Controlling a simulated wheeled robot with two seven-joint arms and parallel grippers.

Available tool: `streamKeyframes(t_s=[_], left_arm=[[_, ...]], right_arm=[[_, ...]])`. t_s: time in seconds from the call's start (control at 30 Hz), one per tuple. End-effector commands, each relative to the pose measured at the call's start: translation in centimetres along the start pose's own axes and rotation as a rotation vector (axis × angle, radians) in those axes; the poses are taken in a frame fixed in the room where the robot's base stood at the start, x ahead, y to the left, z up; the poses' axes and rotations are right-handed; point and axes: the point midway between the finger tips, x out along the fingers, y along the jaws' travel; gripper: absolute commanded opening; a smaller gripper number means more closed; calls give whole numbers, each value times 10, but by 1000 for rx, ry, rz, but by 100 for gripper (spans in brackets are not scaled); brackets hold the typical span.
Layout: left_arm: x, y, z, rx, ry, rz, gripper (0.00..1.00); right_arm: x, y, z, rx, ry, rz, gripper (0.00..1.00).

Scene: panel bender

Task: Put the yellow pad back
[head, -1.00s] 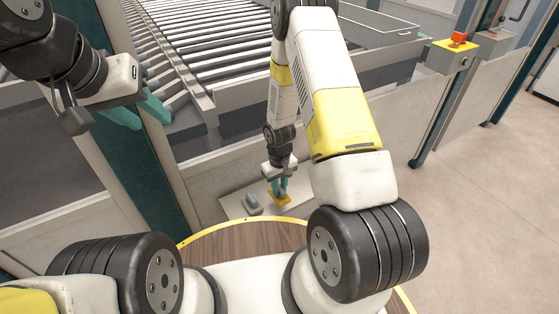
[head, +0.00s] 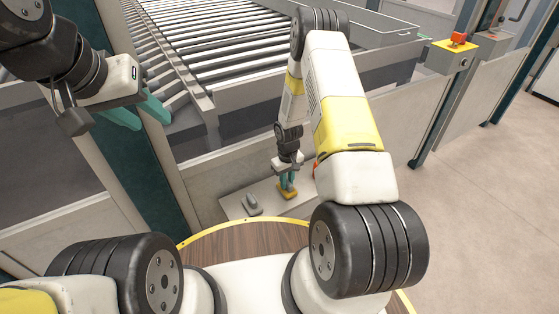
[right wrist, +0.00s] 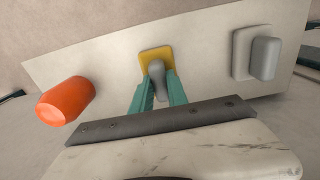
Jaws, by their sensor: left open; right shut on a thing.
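The yellow pad (head: 288,195) has a grey knob on top; in the right wrist view the pad (right wrist: 143,62) shows as a small yellow square. My right gripper (head: 287,185) is shut on its knob, with teal fingers on both sides of it in the wrist view (right wrist: 156,84). The pad is over a light grey plate (head: 233,206), right of a grey pad with a similar knob (head: 252,205). I cannot tell whether the yellow pad touches the plate. My left gripper (head: 138,112) is open and empty, in front of a dark teal post.
An orange-red rounded object (right wrist: 66,101) stands near the plate's other end, partly hidden by my arm in the head view. A low grey wall (head: 230,170) runs behind the plate, with a roller conveyor (head: 230,45) beyond it. The floor at right is clear.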

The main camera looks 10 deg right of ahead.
Motion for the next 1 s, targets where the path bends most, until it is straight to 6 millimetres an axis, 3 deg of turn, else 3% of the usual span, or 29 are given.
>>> streamKeyframes(t_s=[0.03, 0.07, 0.13, 0.17, 0.57, 1.0], left_arm=[[0, 0, 0, 0, 0, 0, 41], [0, 0, 0, 0, 0, 0, 41], [0, 0, 0, 0, 0, 0, 41], [0, 0, 0, 0, 0, 0, 41], [0, 0, 0, 0, 0, 0, 41], [0, 0, 0, 0, 0, 0, 41]], right_arm=[[1, 0, 0, 0, 0, 0, 0], [1, 0, 0, 0, 0, 0, 25], [1, 0, 0, 0, 0, 0, 39], [1, 0, 0, 0, 0, 0, 41], [-7, 0, 0, 0, 1, 0, 41], [-93, 0, -1, 1, 3, 0, 41]])
